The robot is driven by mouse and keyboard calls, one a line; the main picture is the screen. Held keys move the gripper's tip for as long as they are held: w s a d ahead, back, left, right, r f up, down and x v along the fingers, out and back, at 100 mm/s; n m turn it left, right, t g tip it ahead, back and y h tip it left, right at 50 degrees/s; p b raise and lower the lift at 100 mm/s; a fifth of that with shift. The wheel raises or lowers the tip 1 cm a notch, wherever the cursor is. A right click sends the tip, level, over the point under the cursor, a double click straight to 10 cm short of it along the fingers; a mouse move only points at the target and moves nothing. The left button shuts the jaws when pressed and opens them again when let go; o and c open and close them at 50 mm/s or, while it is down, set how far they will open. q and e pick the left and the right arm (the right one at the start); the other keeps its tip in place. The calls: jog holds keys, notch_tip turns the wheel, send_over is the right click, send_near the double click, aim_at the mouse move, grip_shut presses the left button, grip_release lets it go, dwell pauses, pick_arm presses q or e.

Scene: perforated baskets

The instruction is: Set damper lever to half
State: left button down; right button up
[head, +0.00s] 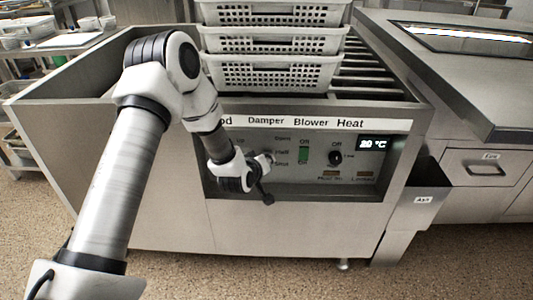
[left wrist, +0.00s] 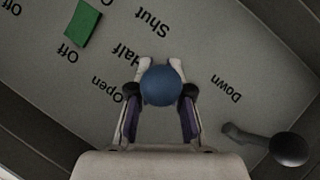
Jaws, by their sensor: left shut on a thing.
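My left gripper (left wrist: 160,72) is shut on the blue ball knob (left wrist: 160,86) of the damper lever, with one finger on each side in the left wrist view. The knob hides the lever's stem, so its exact angle cannot be told. The Open (left wrist: 107,90), Half (left wrist: 127,55) and Shut (left wrist: 152,18) labels lie beside the knob. In the head view, my left gripper (head: 264,160) is at the control panel (head: 345,189), just left of the damper labels. My right gripper is not in view.
A black ball lever (left wrist: 290,148) stands near the Down label (left wrist: 225,88). Right of the damper labels are a green switch (head: 304,155), a black dial (head: 335,158) and a temperature display (head: 372,143). Stacked perforated baskets (head: 272,45) stand above the panel.

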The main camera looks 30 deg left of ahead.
pick_arm(q)
jog(key=shift+s+d+f+g, duration=0.1)
jog(key=shift+s+f+g, duration=0.15)
jog(key=shift+g, duration=0.05)
jog(key=c, duration=1.2)
grip_release()
jog(key=shift+r, duration=0.2)
jog(key=shift+s+r, duration=0.25)
jog(key=v, duration=1.1)
jog(key=shift+s, duration=0.15)
